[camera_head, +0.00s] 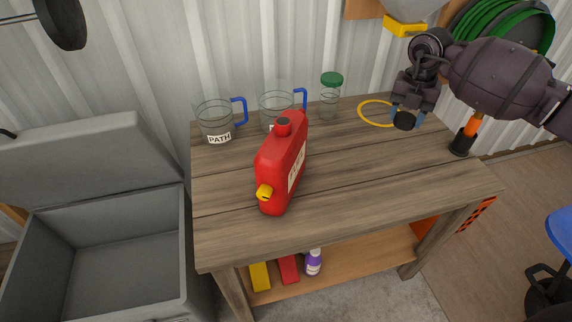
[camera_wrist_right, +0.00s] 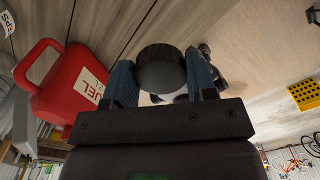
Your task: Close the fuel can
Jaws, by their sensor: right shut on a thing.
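The red fuel can (camera_head: 283,165) stands upright on the wooden workbench (camera_head: 350,190), left of the middle. My right gripper (camera_head: 405,113) is above the right back part of the bench, well apart from the can. In the right wrist view my right gripper (camera_wrist_right: 163,82) has its blue fingers shut on a round black cap (camera_wrist_right: 163,66). The can (camera_wrist_right: 62,85) lies to the left there. My left gripper is not in view.
Two clear jugs with blue handles, one (camera_head: 215,120) and another (camera_head: 272,102), and a green-lidded jar (camera_head: 330,95) stand along the back. A yellow ring (camera_head: 372,112) lies near my right gripper. An open grey chest (camera_head: 95,250) is left of the bench. The bench's front right is clear.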

